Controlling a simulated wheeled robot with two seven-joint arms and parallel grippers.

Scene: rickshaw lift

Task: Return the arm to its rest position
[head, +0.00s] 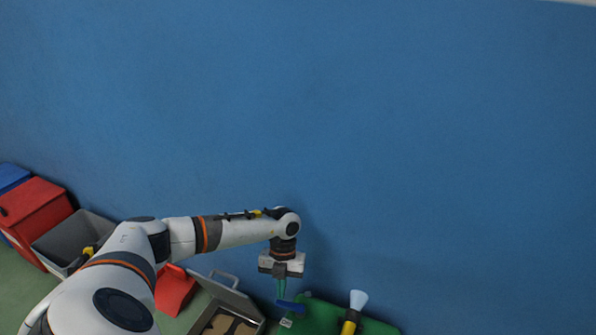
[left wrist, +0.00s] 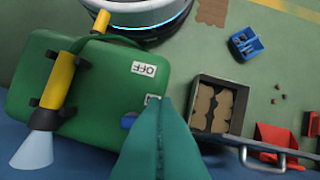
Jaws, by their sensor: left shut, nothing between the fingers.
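My left gripper (head: 281,291) points down at the end of my outstretched left arm, close to the blue wall. Its teal fingers are shut and empty; in the left wrist view they (left wrist: 160,135) fill the lower middle. Below them is a green box (head: 318,313) with a white OFF label, also in the left wrist view (left wrist: 108,82). A blue part (head: 291,306) on the box shows just by the fingertips; I cannot tell whether they touch. A yellow cylinder with a pale flared end (head: 352,313) is fixed to the box. My right gripper is not in view.
An open grey box with brown pieces (left wrist: 245,105) and a red container (left wrist: 272,140) stand beside the green box. A small blue caddy (left wrist: 246,43) lies on the green floor. Red (head: 33,210) and grey (head: 48,244) bins stand at left. The blue wall (head: 400,130) is bare above.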

